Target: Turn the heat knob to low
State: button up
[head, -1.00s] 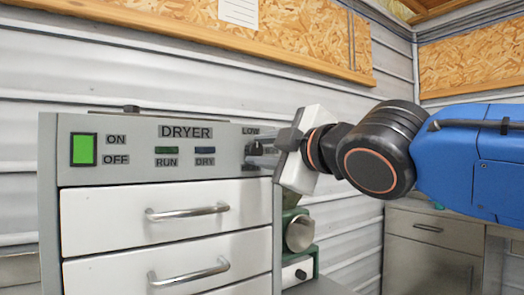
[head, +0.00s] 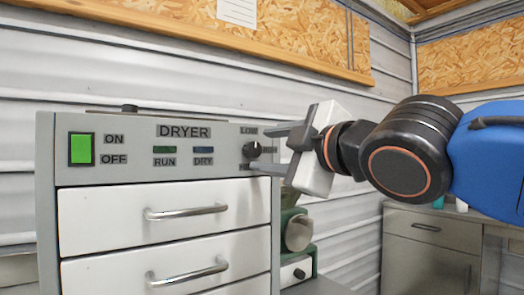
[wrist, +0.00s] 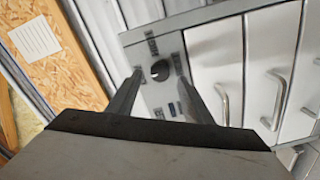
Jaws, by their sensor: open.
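The heat knob (head: 252,149) is a small dark round knob at the right end of the grey dryer panel (head: 225,133). A LOW label (head: 249,131) is above it, a HIGH label (head: 269,149) is to its right, and a partly covered label is below. My gripper (head: 246,149) is open, one finger above the knob and one below in the head view. In the wrist view the knob (wrist: 160,70) appears between the two separated fingertips, with a pale mark on its face. I cannot tell exactly where its pointer aims, and no contact is clear.
A green switch (head: 82,149) with ON and OFF labels is at the panel's left, with RUN and DRY indicators beside it. White drawers (head: 110,215) with metal handles are below. A green machine (head: 297,232) stands close beside the dryer, beneath my gripper.

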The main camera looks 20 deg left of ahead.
jog(key=v, duration=1.4)
jog(key=shift+d, duration=0.15)
